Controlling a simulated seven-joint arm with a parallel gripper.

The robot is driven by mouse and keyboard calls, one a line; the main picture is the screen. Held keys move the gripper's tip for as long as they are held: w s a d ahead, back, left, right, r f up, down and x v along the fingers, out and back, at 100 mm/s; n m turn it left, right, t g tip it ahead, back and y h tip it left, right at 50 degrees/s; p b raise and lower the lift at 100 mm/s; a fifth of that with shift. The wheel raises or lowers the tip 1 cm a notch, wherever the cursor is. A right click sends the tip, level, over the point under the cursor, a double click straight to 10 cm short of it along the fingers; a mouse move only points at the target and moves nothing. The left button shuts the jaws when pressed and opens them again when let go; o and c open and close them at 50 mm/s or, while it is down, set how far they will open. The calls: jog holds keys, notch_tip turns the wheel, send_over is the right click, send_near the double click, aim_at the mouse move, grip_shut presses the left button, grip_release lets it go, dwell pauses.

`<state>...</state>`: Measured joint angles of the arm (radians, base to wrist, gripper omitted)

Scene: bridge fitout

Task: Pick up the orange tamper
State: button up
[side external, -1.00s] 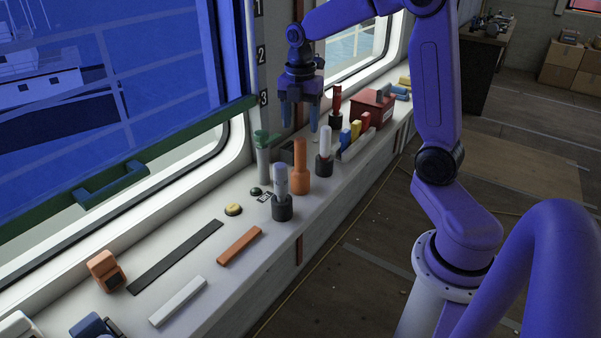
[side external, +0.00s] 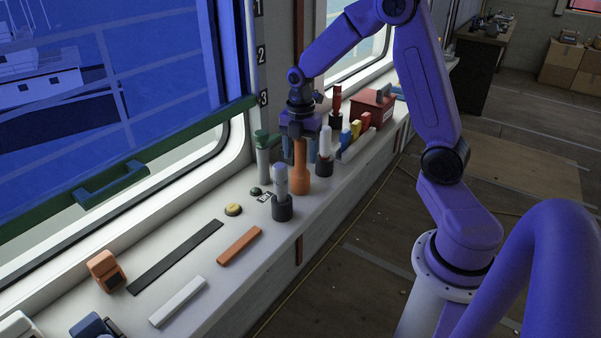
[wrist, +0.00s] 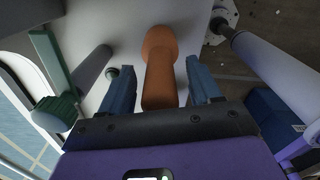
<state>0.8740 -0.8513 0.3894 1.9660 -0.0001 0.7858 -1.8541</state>
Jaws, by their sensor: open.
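The orange tamper (side external: 300,180) stands upright on the white sill. It has a wide base and a narrower handle, and its upper part is partly hidden by my gripper in the side view. My gripper (side external: 299,158) points down over it, with one finger to each side of the handle. In the wrist view the tamper (wrist: 160,75) lies between the two blue fingers of my gripper (wrist: 160,78). Gaps show between the fingers and the tamper, so the jaws are open and not holding it.
A green-topped grey cylinder (side external: 263,160) stands close left of the tamper. A grey-handled tool in a dark holder (side external: 282,205) stands in front, and a white one (side external: 325,150) to the right. A red box (side external: 370,110) is farther along. The near sill has flat bars and free patches.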

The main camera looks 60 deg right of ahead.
grip_shut()
jog(key=shift+r, duration=0.1)
